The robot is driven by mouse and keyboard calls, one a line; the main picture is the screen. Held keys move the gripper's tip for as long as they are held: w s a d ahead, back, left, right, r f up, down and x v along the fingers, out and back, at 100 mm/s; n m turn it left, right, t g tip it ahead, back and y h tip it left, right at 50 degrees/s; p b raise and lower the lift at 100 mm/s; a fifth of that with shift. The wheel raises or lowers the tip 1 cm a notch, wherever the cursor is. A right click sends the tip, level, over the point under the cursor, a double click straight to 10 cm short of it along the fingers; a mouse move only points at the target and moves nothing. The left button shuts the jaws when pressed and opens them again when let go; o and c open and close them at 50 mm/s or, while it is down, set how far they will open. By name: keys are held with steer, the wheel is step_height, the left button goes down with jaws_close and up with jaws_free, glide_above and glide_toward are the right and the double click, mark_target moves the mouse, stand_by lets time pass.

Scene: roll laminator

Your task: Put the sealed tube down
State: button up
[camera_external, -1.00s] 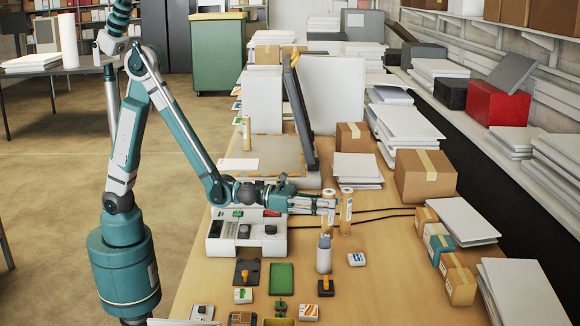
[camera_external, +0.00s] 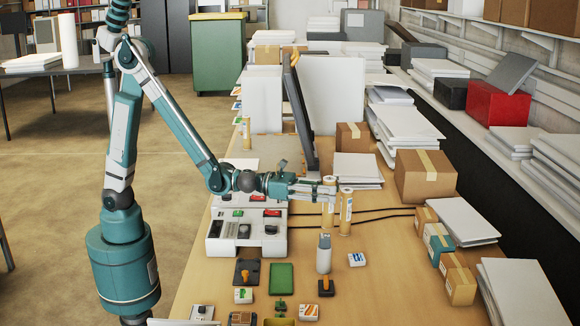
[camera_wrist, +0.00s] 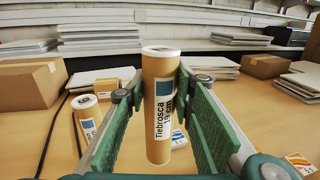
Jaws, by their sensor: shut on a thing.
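My gripper (camera_external: 324,189) is shut on an upright cardboard tube (camera_external: 328,204) with a pale cap. In the wrist view the held tube (camera_wrist: 160,120) stands between the two green fingers, its label reading "Tiebrosca" and a blue patch facing me. I cannot tell whether its bottom touches the table. A second, similar tube (camera_external: 346,214) stands upright on the table just right of it. It also shows left of the fingers in the wrist view (camera_wrist: 88,120), partly hidden by the left finger.
A white machine (camera_external: 228,241) with red and green controls lies left of the gripper. Black cables run right across the table (camera_external: 400,262). A grey-topped bottle (camera_external: 323,258) stands in front. Cartons (camera_external: 426,176) stand at right. Another tube (camera_external: 246,133) stands at back left.

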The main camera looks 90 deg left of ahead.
steer(key=shift+a, duration=0.1)
stand_by(0.5)
steer(key=s+a+n+y+p, duration=0.15)
steer(key=a+y, duration=0.25)
steer(key=a, duration=1.3)
steer(key=s+a+n+y+p, duration=0.1)
steer(key=s+a+n+y, duration=0.15)
steer(key=a, duration=1.45)
steer(key=s+a+f+n+g+y, duration=0.1)
steer(key=s+a+n+y, duration=0.3)
steer(key=a, duration=0.9)
steer(key=s+a+f+n+g+y, duration=0.1)
steer(key=s+a+y, duration=0.2)
steer(key=s+a, duration=0.7)
steer(key=s+a+r+n+g+y, duration=0.1)
steer(key=s+a+r, duration=0.1)
steer(key=a, duration=0.8)
steer(key=s+a+r+n+y+p, duration=0.1)
steer(key=s+a+r+y, duration=0.1)
steer(key=a, duration=0.8)
steer(key=s+a+r+n+g+y+p, duration=0.1)
steer(key=s+a+r, duration=0.3)
steer(key=a, duration=0.6)
steer(key=shift+s+a+g, duration=0.25)
steer(key=shift+a+g, duration=0.05)
steer(key=shift+a, duration=0.1)
